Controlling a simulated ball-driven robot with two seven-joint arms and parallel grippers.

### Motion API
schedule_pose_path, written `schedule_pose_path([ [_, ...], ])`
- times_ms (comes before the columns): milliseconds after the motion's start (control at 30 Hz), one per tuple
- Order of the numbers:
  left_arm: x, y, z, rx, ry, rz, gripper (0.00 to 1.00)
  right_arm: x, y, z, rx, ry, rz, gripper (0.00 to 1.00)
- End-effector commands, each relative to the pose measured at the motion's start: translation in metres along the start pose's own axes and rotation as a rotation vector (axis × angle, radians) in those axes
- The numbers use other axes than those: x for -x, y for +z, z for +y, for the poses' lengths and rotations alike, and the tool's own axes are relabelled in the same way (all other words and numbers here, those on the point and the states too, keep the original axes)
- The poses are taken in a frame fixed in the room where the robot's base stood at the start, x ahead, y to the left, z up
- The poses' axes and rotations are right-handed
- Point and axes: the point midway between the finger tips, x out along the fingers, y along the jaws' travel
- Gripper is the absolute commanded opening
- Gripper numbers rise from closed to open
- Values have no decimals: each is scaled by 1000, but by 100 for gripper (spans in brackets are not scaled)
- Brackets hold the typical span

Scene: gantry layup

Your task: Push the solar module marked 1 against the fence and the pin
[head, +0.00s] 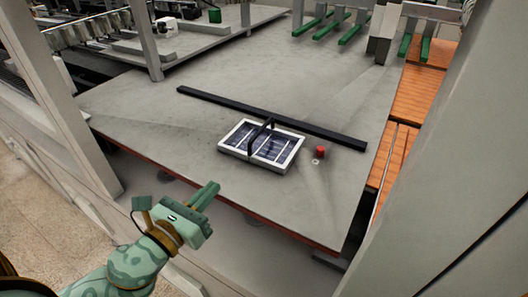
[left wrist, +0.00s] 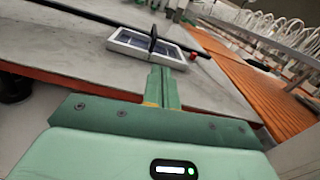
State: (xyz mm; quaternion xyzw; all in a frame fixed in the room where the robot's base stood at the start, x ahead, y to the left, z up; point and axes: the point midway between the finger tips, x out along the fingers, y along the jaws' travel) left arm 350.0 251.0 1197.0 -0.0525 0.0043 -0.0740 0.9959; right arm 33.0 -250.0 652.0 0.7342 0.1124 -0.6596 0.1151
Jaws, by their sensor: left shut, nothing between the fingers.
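The solar module (head: 237,141) lies flat on the grey table, a white-framed dark panel with a black handle arched over it. I cannot read a number on it. The fence (head: 320,132), a long black bar, runs behind it, with a narrow gap visible between them. The red pin (head: 319,152) stands right of the module, apart from it. My left gripper (head: 210,190) is shut and empty, at the table's front edge, in front and left of the module. In the left wrist view, the shut fingers (left wrist: 162,76) point toward the module (left wrist: 125,41). My right gripper is not in view.
The table (head: 150,115) is bare left of the module and behind the fence. Green rails (head: 332,24) stand at the far back. Grey posts (head: 145,40) rise at the back left, and a large pale column (head: 440,190) fills the right side. An orange slatted surface (head: 408,100) lies beyond the right edge.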

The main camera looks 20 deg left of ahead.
Motion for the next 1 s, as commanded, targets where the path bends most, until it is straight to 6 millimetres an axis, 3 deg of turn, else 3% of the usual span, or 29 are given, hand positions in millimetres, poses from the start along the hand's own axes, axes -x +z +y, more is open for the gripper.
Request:
schedule_pose_path([
  [167, -1, 0, 2, -105, 10, -1, 0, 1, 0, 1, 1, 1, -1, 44],
  [333, -16, 2, 2, -117, 10, -3, 0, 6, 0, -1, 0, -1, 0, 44],
  [800, -111, 1, 3, -112, 10, 0, 0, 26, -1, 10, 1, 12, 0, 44],
  [1000, -134, -1, 4, -111, 10, 2, 0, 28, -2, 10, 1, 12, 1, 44],
])
